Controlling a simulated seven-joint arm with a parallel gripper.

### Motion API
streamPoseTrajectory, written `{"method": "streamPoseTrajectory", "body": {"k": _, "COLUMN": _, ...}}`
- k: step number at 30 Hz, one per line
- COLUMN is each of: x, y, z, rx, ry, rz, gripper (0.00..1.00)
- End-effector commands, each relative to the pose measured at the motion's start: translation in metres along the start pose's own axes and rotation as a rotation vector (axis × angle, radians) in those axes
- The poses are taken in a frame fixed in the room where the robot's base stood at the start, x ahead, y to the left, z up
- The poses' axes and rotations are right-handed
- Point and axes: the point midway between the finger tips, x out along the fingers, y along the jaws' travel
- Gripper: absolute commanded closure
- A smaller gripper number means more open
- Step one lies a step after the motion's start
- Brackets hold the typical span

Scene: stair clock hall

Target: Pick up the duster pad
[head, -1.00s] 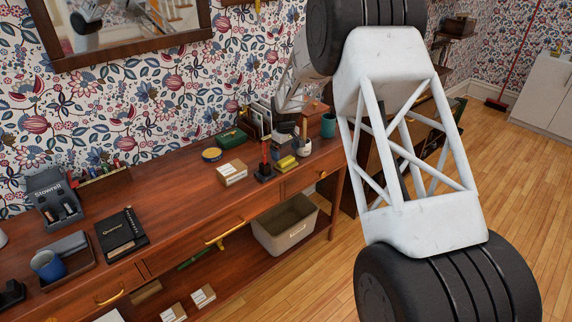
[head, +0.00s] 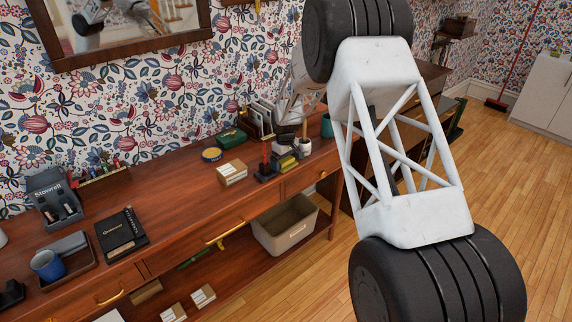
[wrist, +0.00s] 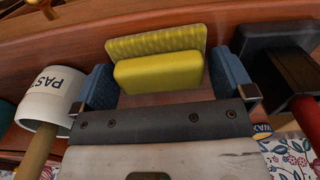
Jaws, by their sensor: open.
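The duster pad (wrist: 158,70) is yellow, with a smooth raised block in front of a wider textured part. In the wrist view it lies between the two blue fingers of my gripper (wrist: 160,66), one on each side. My gripper is open, and the frames show no clear contact with the pad. In the head view the duster pad (head: 287,162) is small on the wooden desk, with my gripper just above it, partly hidden by my arm.
A white pot marked PAS (wrist: 52,97) with a wooden handle stands close left of my gripper in the wrist view. A red-handled thing on a dark base (wrist: 290,75) is close right. A cardboard box (head: 232,172), a yellow-blue tin (head: 211,154) and a teal cup (head: 327,126) are on the desk.

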Motion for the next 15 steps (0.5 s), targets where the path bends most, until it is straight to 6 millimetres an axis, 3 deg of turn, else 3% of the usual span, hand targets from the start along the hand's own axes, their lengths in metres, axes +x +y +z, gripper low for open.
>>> {"method": "streamPoseTrajectory", "body": {"k": 2, "x": -0.0001, "y": 0.0, "z": 0.0, "rx": 0.0, "ry": 0.0, "rz": 0.0, "gripper": 0.0}}
{"method": "streamPoseTrajectory", "body": {"k": 9, "x": -0.0001, "y": 0.0, "z": 0.0, "rx": 0.0, "ry": 0.0, "rz": 0.0, "gripper": 0.34}}
{"method": "streamPoseTrajectory", "body": {"k": 15, "x": -0.0003, "y": 0.0, "z": 0.0, "rx": 0.0, "ry": 0.0, "rz": 0.0, "gripper": 0.34}}
